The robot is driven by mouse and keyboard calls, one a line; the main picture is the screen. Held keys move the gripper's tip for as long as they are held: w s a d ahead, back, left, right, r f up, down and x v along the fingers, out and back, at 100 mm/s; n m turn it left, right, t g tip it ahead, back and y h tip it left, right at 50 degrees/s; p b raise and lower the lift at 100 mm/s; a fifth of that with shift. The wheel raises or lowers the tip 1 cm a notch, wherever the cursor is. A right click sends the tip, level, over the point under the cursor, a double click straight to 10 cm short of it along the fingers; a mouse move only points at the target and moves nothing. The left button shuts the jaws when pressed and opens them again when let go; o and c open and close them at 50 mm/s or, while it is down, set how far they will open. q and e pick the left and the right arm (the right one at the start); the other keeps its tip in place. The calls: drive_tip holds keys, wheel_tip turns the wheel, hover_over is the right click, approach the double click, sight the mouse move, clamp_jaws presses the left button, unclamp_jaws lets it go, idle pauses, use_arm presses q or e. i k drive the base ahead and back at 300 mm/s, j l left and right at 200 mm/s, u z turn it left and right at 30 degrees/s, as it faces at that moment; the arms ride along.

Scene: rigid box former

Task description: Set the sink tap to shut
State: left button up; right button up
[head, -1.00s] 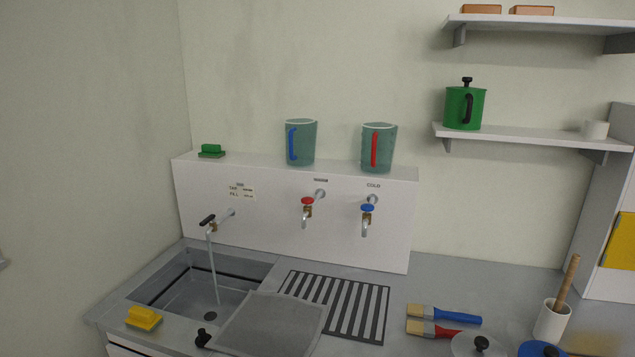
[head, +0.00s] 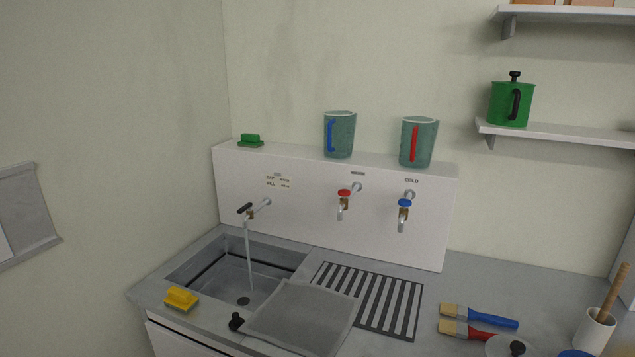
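The sink tap (head: 257,210) is on the white back panel at the left, above the sink, with a black lever handle (head: 245,208). A stream of water (head: 248,258) runs from its spout down into the grey sink basin (head: 215,262). A small label (head: 278,182) is on the panel above the tap; its text is too small to read surely. Neither of my grippers shows in the head view.
Two more taps, one with a red handle (head: 344,192) and one with a blue handle (head: 404,202), are to the right. A grey sheet-like cover (head: 302,318) lies at the sink's right front. Jugs stand on the ledge.

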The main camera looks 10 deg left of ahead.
sight(248, 208)
drive_tip(key=i+j+u, duration=0.25)
drive_tip(key=i, duration=0.25)
drive_tip(key=i+j+u, duration=0.2)
drive_tip(key=i+j, duration=0.15)
drive_tip(key=i, duration=0.15)
